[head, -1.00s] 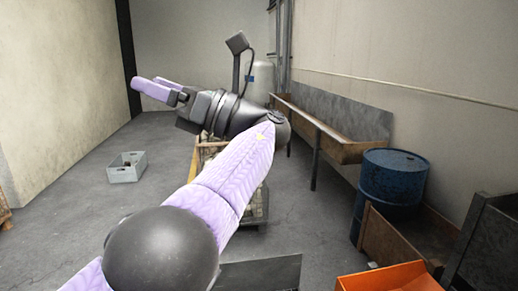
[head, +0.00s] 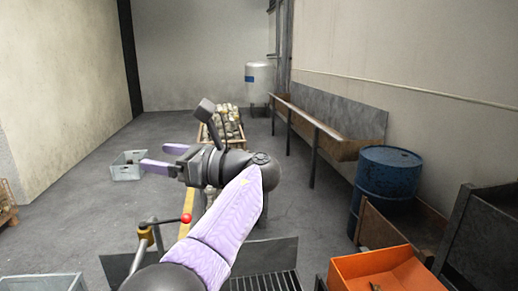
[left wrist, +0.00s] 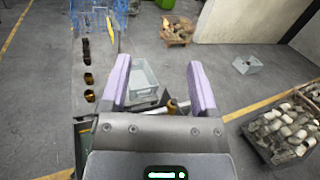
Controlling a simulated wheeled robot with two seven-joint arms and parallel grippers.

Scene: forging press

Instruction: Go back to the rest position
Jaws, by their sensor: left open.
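My left gripper (head: 166,157) is open and empty, its two purple fingers spread apart and pointing left in the head view. The left wrist view shows the same open gripper (left wrist: 160,84), with nothing between the fingertips but floor and a grey crate in the background. My left arm reaches across the middle of the head view, bent at the elbow. My right gripper is not in view.
A red-knobbed lever (head: 186,218) stands close beside my left arm. An orange bin (head: 350,272) and a blue drum (head: 387,185) are at the right. A grey crate (head: 128,172) lies on open floor. A crate of parts (left wrist: 262,140) shows in the wrist view.

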